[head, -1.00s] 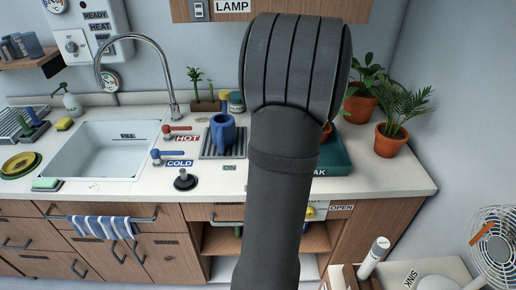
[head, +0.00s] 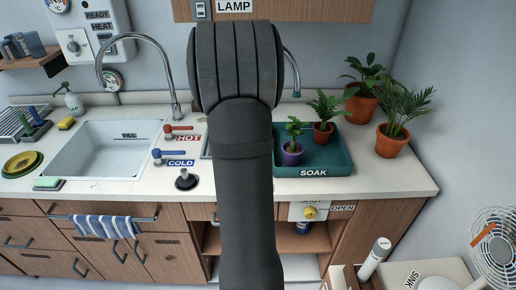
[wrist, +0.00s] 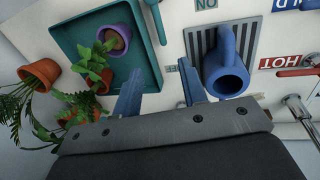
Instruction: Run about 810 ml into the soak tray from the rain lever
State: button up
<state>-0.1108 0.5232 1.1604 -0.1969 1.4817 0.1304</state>
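The teal soak tray (head: 313,172) stands on the counter at centre right in the head view; it also shows in the wrist view (wrist: 143,72). A small plant in a purple pot (head: 291,154) and one in a terracotta pot (head: 323,134) stand in it. A curved grey spout with a teal tip (head: 296,92) rises behind my arm, above the tray. I cannot pick out the rain lever for certain. My gripper (wrist: 160,72) is open, its blue fingers apart between the tray and the blue jug (wrist: 225,76), with nothing visibly held. My arm hides it in the head view.
The jug stands on a slotted grid (wrist: 194,42) beside the tray. The red hot lever (head: 176,129), blue cold lever (head: 167,155) and black knob (head: 186,179) are left of my arm. Two large potted plants (head: 390,140) stand right of the tray. The sink (head: 105,150) is farther left.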

jog(key=d+f, duration=0.1)
jog(key=f, duration=0.4)
jog(key=d+f, duration=0.1)
jog(key=f, duration=0.5)
jog(key=d+f, duration=0.1)
jog(key=f, duration=0.5)
jog(key=shift+d, duration=0.2)
jog(key=shift+r, duration=0.1)
jog(key=shift+c, duration=0.5)
grip_shut()
